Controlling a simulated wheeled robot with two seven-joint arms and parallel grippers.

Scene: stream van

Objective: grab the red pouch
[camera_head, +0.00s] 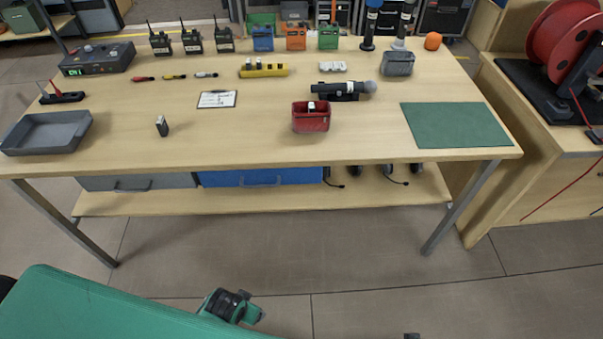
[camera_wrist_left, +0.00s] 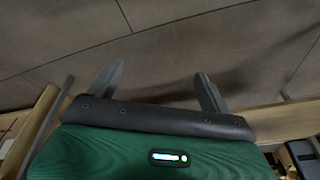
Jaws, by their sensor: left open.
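The red pouch (camera_head: 311,117) stands on the wooden table (camera_head: 270,135), right of its middle and near the front edge. Its top looks open, with a small dark and white item showing at the rim. My left gripper (camera_wrist_left: 160,70) shows in the left wrist view with its two fingers spread and nothing between them. It faces the grey floor, well away from the pouch, which is not in that view. My right gripper is not seen.
A microphone (camera_head: 345,89) lies just behind the pouch. A grey pouch (camera_head: 398,64) is farther back, and a green mat (camera_head: 455,125) lies to the right. A grey tray (camera_head: 46,132) is at far left. The tabletop beside the pouch is clear.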

